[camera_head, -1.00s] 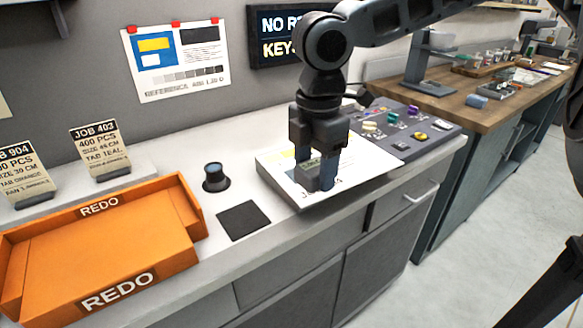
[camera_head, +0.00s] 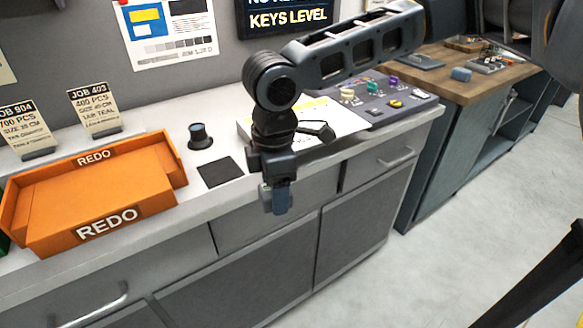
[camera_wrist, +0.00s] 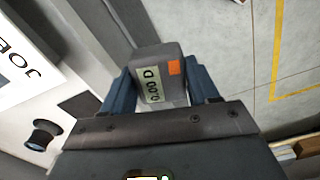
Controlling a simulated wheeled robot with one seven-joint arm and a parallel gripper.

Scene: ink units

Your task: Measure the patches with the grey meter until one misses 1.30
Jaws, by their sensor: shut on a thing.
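My gripper (camera_head: 277,197) is shut on the grey meter (camera_head: 267,199), in front of the counter's edge and clear of the sheet. In the wrist view the meter (camera_wrist: 162,72) sits between the blue fingers. Its display reads "0.00 D", and an orange square is beside it. The printed sheet (camera_head: 345,124) lies on the counter, partly hidden behind my arm. Its patches cannot be made out in the head view. A corner of the sheet with "JOB" lettering shows in the wrist view (camera_wrist: 25,50).
An orange REDO tray (camera_head: 108,201) stands at the left, with job cards (camera_head: 94,108) behind it. A black loupe (camera_head: 199,138) and a dark square pad (camera_head: 220,172) lie between tray and sheet. A key panel (camera_head: 385,98) is right of the sheet. A wall screen (camera_head: 290,18) reads "KEYS LEVEL".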

